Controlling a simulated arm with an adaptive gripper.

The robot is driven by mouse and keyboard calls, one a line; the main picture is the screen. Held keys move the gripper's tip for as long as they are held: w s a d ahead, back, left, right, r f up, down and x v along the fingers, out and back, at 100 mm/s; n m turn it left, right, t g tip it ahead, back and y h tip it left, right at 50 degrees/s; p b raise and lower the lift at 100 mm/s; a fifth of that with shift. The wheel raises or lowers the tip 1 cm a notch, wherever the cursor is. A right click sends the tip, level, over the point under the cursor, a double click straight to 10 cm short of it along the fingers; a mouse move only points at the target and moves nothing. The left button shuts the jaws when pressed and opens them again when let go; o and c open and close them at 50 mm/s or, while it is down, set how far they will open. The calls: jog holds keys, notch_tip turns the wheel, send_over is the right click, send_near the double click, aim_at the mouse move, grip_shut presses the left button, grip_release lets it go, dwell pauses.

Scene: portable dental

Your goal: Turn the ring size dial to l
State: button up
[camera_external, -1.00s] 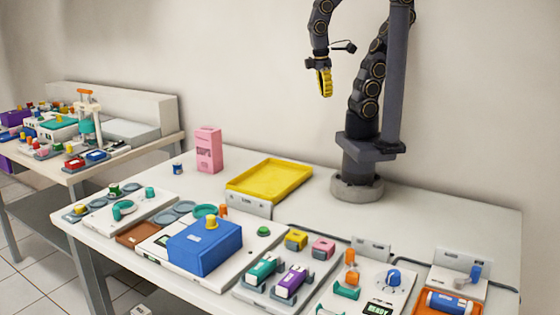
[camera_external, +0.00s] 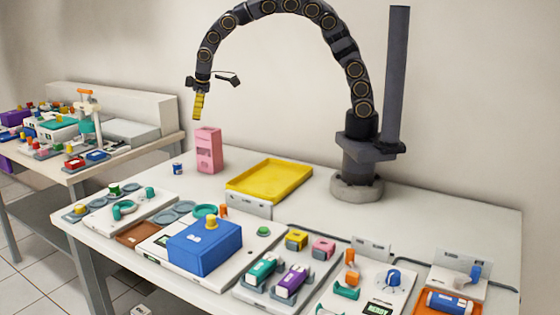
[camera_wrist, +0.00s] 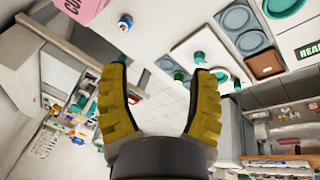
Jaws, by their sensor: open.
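A blue knob (camera_external: 394,278) with marks around it sits on a white panel at the front right; it looks like a dial, but I cannot read a ring size label. The left white board (camera_external: 100,222) carries teal parts (camera_external: 124,209) and grey discs, and also shows in the wrist view (camera_wrist: 200,40). I cannot tell which part is the ring size dial.
A pink box (camera_external: 208,150) stands below and near my gripper. A yellow tray (camera_external: 238,190) lies at mid table, and a blue box (camera_external: 205,250) stands in front. Several coloured parts fill the front right. The back right of the table is mostly clear.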

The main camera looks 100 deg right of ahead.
jog(key=w+a+f+n+t+y, duration=0.1)
jog(key=w+f, duration=0.8)
jog(key=t+y, duration=0.1)
jog(key=y, duration=0.1)
send_near(149, 188)
jog(key=f, duration=0.2)
jog(key=shift+w+a+f+n, duration=0.2)
jog(key=shift+w+f+n, duration=0.1)
jog(key=shift+f+n, duration=0.1)
jog(key=shift+t, duration=0.3)
jog(key=shift+x, duration=3.65)
jog(key=shift+d, duration=0.1)
grip_shut()
